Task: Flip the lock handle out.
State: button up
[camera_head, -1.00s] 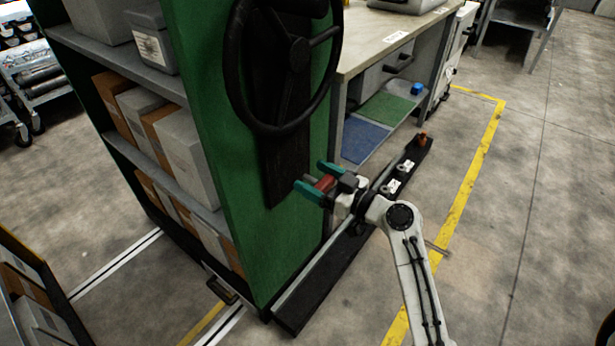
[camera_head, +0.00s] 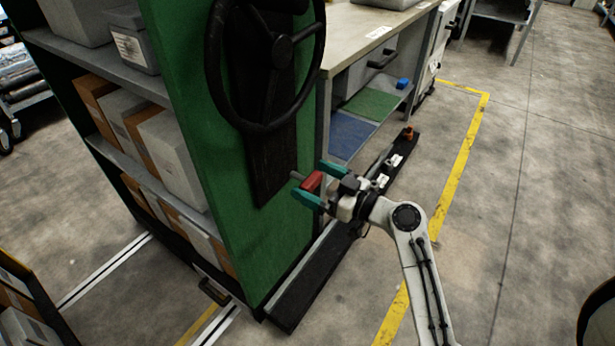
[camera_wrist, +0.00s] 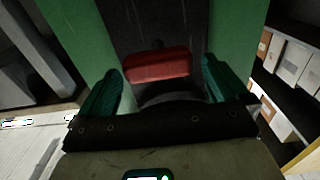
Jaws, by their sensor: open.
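The lock handle (camera_head: 312,181) is a short red grip at the lower end of the black panel (camera_head: 272,165) on the green shelf end. A thin grey pin shows beside it at the panel. My gripper (camera_head: 318,181) has its teal fingers apart, with the red handle between them in the head view. In the wrist view the red handle (camera_wrist: 157,67) lies crosswise ahead of the palm, between the two teal fingers (camera_wrist: 160,85), with gaps on both sides. Whether either finger touches it cannot be told.
A black handwheel (camera_head: 265,60) is mounted above the handle on the same green end wall (camera_head: 185,110). A dark floor rail (camera_head: 330,262) runs beside the shelf, under my arm. A workbench (camera_head: 375,40) stands behind. Open floor lies to the right.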

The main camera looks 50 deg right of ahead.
jog(key=s, duration=0.8)
jog(key=shift+d, duration=0.15)
jog(key=a+f+n+g+y, duration=0.1)
jog(key=a+f+g+y, duration=0.3)
jog(key=a+f+g, duration=0.6)
jog(key=s+a+f+m+g+h, duration=0.1)
jog(key=s+a+f+g+h, duration=0.1)
jog(key=s+a+f+g, duration=0.3)
jog(key=s+a+f+g+h, duration=0.1)
jog(key=s+f+h, duration=0.15)
jog(key=s, duration=0.35)
notch_tip(320, 180, up, 21)
jog(key=s+g+p, duration=0.1)
jog(key=p, duration=2)
jog(key=shift+d+r+m, duration=0.15)
jog(key=shift+d+m, duration=0.05)
jog(key=shift+m, duration=0.2)
